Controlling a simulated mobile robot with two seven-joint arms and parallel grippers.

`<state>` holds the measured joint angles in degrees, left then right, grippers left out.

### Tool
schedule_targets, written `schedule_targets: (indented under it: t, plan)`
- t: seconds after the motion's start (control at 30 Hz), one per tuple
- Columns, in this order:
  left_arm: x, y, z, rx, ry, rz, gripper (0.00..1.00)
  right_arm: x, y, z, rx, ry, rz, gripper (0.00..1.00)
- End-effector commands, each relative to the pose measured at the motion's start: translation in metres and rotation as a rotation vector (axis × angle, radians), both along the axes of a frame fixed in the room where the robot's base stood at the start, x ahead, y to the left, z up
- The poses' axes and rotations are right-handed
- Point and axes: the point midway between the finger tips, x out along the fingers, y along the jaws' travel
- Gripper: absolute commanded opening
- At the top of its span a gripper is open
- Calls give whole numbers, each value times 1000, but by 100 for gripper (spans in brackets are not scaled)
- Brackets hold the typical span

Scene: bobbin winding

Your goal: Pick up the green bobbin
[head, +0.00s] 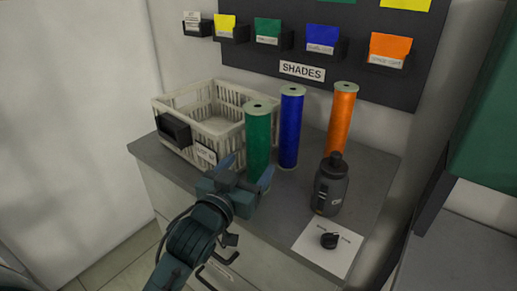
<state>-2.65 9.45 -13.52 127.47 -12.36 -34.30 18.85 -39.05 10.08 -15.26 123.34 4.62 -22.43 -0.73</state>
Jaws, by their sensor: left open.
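The green bobbin (258,135) stands upright on the grey counter, beside the white basket. It is a tall cylinder with a pale top flange. My left gripper (247,170) is open, its two blue fingers pointing toward the lower part of the green bobbin, one on each side in the picture. The gripper covers the bobbin's foot, so I cannot tell how far the fingers reach around it. My right gripper is not in view.
A blue bobbin (291,128) stands close to the right of the green one, and an orange bobbin (340,122) farther right. A white basket (190,104) is at left.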

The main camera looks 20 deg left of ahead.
Motion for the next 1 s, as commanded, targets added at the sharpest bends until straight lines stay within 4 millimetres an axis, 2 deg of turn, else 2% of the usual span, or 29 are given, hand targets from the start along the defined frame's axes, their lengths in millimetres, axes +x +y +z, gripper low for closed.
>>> schedule_targets:
  t: [0.23, 0.4, 0.53, 0.8, 1.0]
  plan:
    - [20, -2, 1, 1, -1, 0, 73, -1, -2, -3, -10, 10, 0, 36]
    - [46, -5, 1, 0, -1, 0, 73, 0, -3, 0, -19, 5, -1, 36]
    - [59, -7, 0, 0, 0, 0, 73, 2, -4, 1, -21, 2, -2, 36]
    - [62, -8, 0, -1, 0, 0, 73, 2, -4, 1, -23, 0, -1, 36]
    - [62, -8, 0, 0, 0, 0, 57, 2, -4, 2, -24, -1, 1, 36]
